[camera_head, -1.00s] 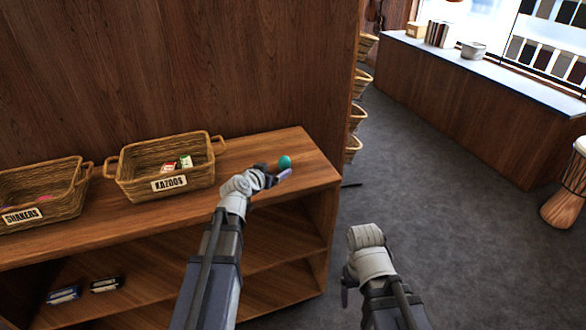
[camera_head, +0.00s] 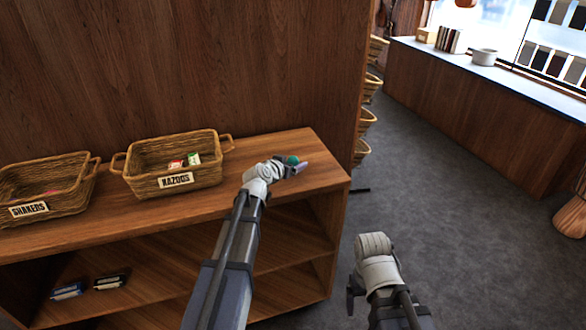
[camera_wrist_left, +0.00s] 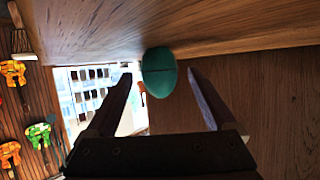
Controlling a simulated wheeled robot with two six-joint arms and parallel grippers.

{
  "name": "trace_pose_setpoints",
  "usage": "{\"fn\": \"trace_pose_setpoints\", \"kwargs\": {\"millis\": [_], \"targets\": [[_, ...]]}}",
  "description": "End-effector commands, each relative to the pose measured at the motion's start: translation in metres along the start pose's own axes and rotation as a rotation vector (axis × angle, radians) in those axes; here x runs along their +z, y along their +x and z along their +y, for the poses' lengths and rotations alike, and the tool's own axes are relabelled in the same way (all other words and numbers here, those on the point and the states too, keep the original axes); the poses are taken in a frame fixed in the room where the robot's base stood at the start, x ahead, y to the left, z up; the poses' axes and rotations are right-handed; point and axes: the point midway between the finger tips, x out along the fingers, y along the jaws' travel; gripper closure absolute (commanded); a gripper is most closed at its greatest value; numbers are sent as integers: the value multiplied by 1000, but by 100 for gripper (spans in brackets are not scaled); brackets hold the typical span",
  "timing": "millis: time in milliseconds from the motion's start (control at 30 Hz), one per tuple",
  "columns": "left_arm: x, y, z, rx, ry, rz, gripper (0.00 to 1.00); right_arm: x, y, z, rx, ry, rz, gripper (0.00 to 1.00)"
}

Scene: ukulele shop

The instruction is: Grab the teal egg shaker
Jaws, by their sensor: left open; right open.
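The teal egg shaker (camera_head: 293,160) sits on the right part of the wooden shelf top, partly hidden behind my left gripper in the head view. My left gripper (camera_head: 295,167) is open at the egg, low over the shelf top. In the left wrist view the egg shaker (camera_wrist_left: 159,72) shows between the two spread fingertips of the left gripper (camera_wrist_left: 160,76), and neither finger visibly touches it. My right gripper (camera_head: 355,290) hangs in front of the shelf unit, away from the egg; its fingers are mostly hidden.
A wicker basket labelled KAZOOS (camera_head: 150,183) with small packets stands left of the egg, and a SHAKERS basket (camera_head: 70,203) stands further left. The shelf top (camera_head: 325,178) ends just right of the egg. Open grey floor (camera_head: 430,200) lies to the right.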

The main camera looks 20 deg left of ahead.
Motion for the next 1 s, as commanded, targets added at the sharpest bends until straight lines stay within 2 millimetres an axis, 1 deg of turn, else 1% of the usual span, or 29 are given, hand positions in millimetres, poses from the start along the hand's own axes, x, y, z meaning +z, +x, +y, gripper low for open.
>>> {"fn": "trace_pose_setpoints", "kwargs": {"millis": [167, 200, 900, 967, 1000], "targets": [[0, 0, 0, 0, 0, 0, 11, 0, 0, 0, 0, 0, 0, 16], [0, 0, 0, 0, 0, 0, 13, 0, 0, 0, 0, 0, 0, 16], [0, 0, 0, 0, 0, 0, 92, 0, 0, 0, 0, 0, 0, 16], [0, 0, 0, 0, 0, 0, 99, 0, 0, 0, 0, 0, 0, 16], [0, 0, 0, 0, 0, 0, 100, 0, 0, 0, 0, 0, 0, 16]]}}
